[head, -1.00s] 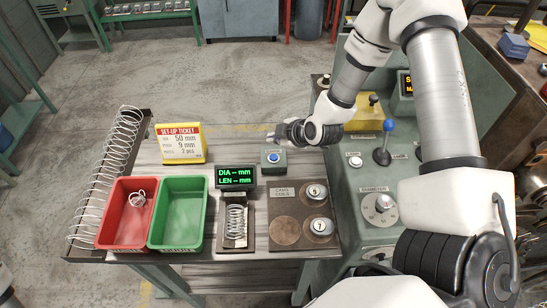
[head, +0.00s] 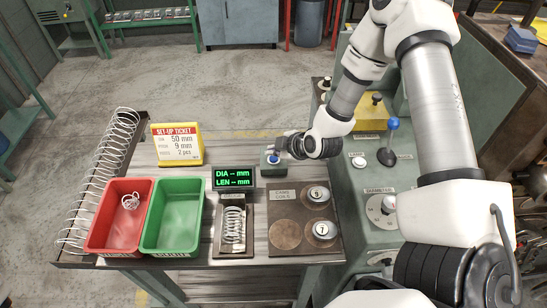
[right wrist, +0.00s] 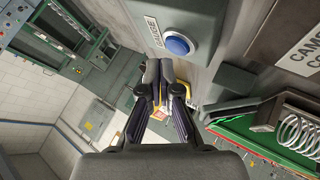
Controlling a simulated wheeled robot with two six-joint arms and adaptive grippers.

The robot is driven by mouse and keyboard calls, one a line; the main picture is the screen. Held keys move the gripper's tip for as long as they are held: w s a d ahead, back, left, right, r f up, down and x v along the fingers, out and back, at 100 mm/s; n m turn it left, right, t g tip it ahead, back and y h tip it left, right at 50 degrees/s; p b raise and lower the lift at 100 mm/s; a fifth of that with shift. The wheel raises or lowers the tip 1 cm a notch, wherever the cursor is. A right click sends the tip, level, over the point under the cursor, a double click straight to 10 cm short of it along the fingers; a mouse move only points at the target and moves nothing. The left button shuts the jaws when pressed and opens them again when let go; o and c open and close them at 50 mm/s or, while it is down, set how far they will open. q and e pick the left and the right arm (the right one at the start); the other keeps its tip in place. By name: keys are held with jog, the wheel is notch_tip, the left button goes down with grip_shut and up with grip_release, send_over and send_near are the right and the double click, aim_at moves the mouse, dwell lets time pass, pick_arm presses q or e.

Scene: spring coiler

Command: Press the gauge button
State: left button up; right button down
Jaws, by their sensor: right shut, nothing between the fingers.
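The gauge button (head: 272,159) is a blue round button on a small grey-green box on the bench, just right of the display. In the right wrist view the blue button (right wrist: 178,45) sits in a pale ring beside a GAUGE label. My right gripper (head: 281,146) is shut and empty, its fingertips close to the far side of the button box. In the right wrist view my fingertips (right wrist: 158,70) show together beside the box, off the button's face; whether they touch the box I cannot tell. My left gripper is out of view.
The display (head: 234,178) reads DIA -- mm, LEN -- mm. A spring lies in the gauge cradle (head: 233,228) below it. Red (head: 94,232) and green (head: 148,236) bins stand left. The cam board (head: 270,212) is near; the machine panel (head: 372,225) with a blue-knobbed lever stands right.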

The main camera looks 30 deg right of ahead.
aim_at(275, 159)
jog(key=shift+f, duration=0.15)
dwell(0.7)
jog(key=shift+f, duration=0.3)
jog(key=shift+f+b, duration=0.4)
dwell(0.5)
jog(key=shift+r, duration=0.15)
jog(key=shift+r+p, duration=0.7)
jog(key=shift+p, duration=0.2)
notch_tip(275, 159, up, 5)
jog(key=p, duration=0.5)
jog(key=shift+r, duration=0.1)
